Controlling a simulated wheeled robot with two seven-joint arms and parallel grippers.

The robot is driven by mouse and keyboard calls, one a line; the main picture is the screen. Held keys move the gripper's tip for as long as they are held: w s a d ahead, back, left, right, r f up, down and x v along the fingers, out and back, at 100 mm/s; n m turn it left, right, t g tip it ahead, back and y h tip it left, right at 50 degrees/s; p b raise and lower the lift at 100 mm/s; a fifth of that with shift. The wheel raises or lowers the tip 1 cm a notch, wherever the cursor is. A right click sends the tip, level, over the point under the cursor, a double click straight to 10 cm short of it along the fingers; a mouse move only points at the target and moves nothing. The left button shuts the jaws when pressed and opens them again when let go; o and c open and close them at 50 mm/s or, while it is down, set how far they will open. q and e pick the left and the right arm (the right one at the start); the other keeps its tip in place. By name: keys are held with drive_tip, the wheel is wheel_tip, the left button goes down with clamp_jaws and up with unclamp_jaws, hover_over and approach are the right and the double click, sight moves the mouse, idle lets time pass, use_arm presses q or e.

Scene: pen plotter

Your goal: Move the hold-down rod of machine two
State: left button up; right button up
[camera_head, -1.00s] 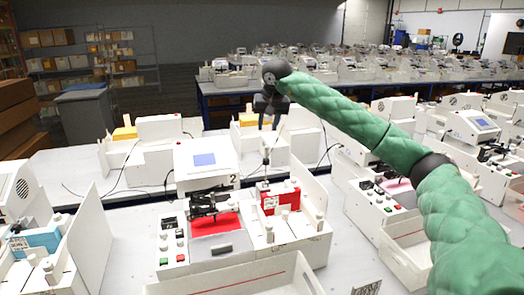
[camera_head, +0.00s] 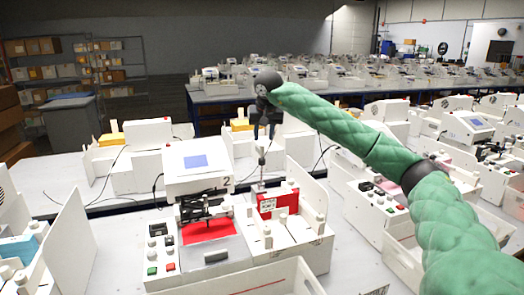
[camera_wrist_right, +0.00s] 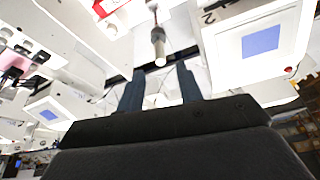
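Machine two (camera_head: 200,160) stands in the middle of the head view, a white unit with a blue screen and a "2" on its front. Its hold-down rod (camera_head: 261,160), thin and upright with a dark collar, rises behind the red block (camera_head: 276,202). My right gripper (camera_head: 264,132) hangs pointing down just above the rod. In the right wrist view the gripper's two dark fingers (camera_wrist_right: 159,82) are apart with nothing between them. The rod's pale tip (camera_wrist_right: 160,60) shows just beyond the fingertips, roughly centred in the gap. My left gripper is not seen.
A black pen carriage (camera_head: 203,207) sits over a red sheet (camera_head: 208,231) left of the rod. A white upright panel (camera_head: 307,190) stands close on the right. White trays (camera_head: 250,280) lie in front. Similar machines fill the tables around.

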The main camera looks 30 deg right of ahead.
sight(262, 146)
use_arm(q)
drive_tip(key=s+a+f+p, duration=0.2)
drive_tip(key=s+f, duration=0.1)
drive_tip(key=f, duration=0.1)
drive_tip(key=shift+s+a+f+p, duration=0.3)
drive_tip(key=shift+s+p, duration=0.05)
use_arm(e)
drive_tip(key=shift+x, duration=3.6)
drive_tip(key=shift+c, duration=0.5)
clamp_jaws()
